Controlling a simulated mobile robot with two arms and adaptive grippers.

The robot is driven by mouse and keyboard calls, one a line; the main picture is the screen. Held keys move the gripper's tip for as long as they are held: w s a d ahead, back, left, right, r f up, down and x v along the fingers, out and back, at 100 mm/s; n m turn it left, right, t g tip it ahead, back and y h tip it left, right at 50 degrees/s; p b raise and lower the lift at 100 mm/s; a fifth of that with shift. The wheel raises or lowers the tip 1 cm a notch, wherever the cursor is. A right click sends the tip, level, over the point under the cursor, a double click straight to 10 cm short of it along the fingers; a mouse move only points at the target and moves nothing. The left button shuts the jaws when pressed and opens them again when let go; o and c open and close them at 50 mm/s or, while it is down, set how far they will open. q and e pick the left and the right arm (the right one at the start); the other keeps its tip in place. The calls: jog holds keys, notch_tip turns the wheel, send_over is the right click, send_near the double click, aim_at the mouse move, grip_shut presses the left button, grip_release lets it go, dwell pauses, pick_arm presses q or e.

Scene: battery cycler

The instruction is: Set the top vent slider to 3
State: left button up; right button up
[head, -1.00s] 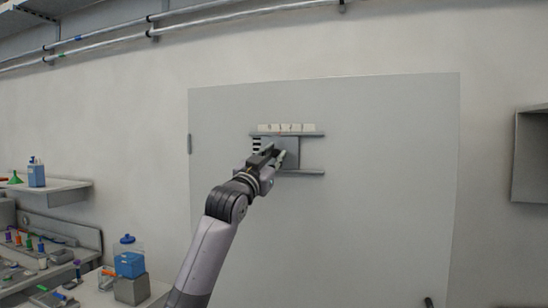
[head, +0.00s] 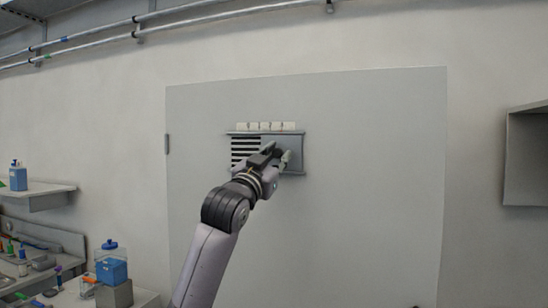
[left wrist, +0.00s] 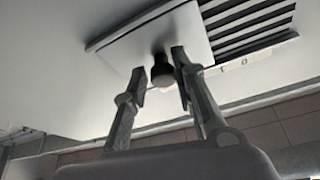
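The vent slider is a grey plate (head: 292,150) between two horizontal rails on a pale door panel. It sits at the right end of the rails, with dark slats (head: 243,152) bare to its left. White number labels (head: 266,127) run above, too small to read here. My left gripper (head: 277,155) is in front of the plate. In the left wrist view, the plate (left wrist: 130,45) carries a dark round knob (left wrist: 162,70). The fingers of my left gripper (left wrist: 159,68) stand apart on either side of it; the right finger looks close to or touching it. My right gripper is out of view.
The door panel (head: 350,200) around the vent is flat and clear. A wall shelf (head: 40,195) and a bench with a blue container (head: 111,268) stand at left. A grey wall cabinet (head: 525,160) is at right. Pipes (head: 180,20) run along the wall above.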

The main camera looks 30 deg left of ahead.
pick_arm(q)
jog(key=shift+o, duration=1.4)
jog(key=shift+d, duration=0.25)
jog(key=shift+o, duration=0.2)
jog(key=shift+a, duration=0.15)
jog(key=shift+s+f, duration=0.1)
jog(key=shift+s, duration=0.05)
jog(key=v, duration=1.1)
jog(key=shift+s, duration=0.3)
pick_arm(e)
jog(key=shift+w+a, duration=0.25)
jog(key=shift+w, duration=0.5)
pick_arm(q)
jog(key=shift+f, duration=0.1)
